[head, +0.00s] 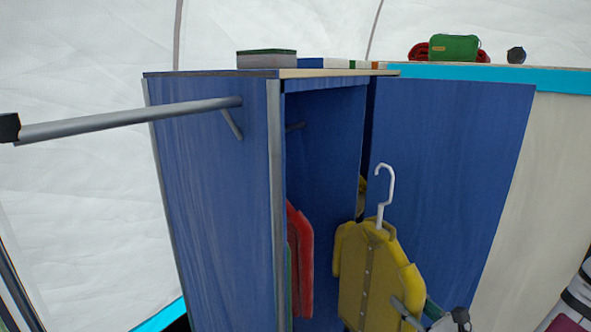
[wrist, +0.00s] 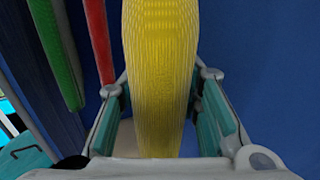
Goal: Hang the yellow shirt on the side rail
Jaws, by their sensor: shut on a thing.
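The yellow shirt (head: 368,275) hangs upright on a white hanger (head: 384,190) in front of the open blue wardrobe, with the hanger's hook free at the top. My gripper (head: 428,318) is at the shirt's lower right edge in the head view. In the wrist view the yellow shirt (wrist: 158,80) runs between the two fingers of my gripper (wrist: 160,95), which is shut on it. The side rail (head: 130,118) is a grey bar sticking out to the left from the wardrobe's outer side, with a black end cap. It is bare and well to the left of the shirt.
The blue wardrobe (head: 215,200) stands between the shirt and the side rail. A red garment (head: 301,262) and a green one (wrist: 55,55) hang inside it. A green bag (head: 453,48) and other items lie on top. Space below the rail looks free.

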